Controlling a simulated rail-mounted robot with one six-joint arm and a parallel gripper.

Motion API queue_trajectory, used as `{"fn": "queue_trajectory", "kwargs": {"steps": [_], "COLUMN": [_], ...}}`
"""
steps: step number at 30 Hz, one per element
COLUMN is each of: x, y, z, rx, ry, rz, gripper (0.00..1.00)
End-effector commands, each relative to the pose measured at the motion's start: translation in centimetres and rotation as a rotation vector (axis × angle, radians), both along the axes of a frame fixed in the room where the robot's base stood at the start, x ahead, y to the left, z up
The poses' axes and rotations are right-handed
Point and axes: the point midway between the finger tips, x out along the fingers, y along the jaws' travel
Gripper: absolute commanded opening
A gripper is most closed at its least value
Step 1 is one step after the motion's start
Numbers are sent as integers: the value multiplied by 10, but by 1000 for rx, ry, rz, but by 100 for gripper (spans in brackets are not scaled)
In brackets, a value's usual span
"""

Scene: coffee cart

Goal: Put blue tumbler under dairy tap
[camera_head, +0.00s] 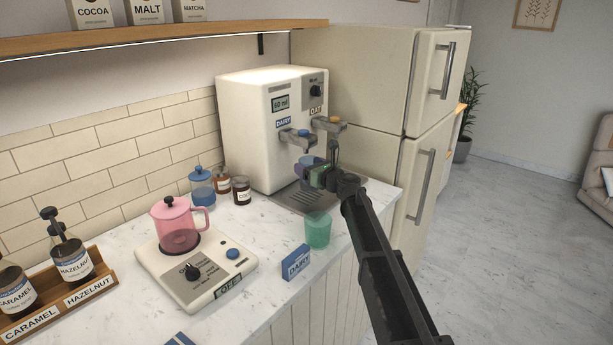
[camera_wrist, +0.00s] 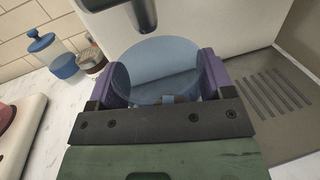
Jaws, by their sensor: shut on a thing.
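The blue tumbler (camera_wrist: 158,62) is translucent and sits between the two purple fingers of my gripper (camera_wrist: 158,85) in the wrist view. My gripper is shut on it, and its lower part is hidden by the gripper. In the head view my gripper (camera_head: 314,172) is at the front of the white dispenser (camera_head: 248,130), with the blue tumbler (camera_head: 306,161) mostly hidden. The dairy tap (camera_head: 303,134), with a blue knob and a DAIRY label, is just above the tumbler. A tap spout (camera_wrist: 140,14) also shows above the tumbler's far rim in the wrist view.
The OAT tap (camera_head: 331,123) is right of the dairy tap. A slotted drip tray (camera_head: 295,198) lies below; a green tumbler (camera_head: 318,230) and a blue DAIRY box (camera_head: 296,262) stand in front. A pink pot (camera_head: 178,225) sits on a hotplate (camera_head: 197,272) at left.

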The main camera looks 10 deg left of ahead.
Motion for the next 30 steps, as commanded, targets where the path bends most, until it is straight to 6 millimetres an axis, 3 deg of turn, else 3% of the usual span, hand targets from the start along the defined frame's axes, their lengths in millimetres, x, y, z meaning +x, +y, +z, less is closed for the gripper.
{"fn": "queue_trajectory", "kwargs": {"steps": [6, 8, 10, 22, 23, 27, 30], "x": [14, 10, 10, 10, 10, 10, 10], "y": [13, 11, 11, 10, 10, 10, 10], "z": [0, -27, -39, -40, -39, -39, -39], "rx": [0, 0, 0, 0, 0, 0, 0], "ry": [0, 0, 0, 0, 0, 0, 0], "rz": [2, 0, 0, 0, 0, 0, 0], "gripper": [41, 41, 41, 41, 78, 99, 100]}}
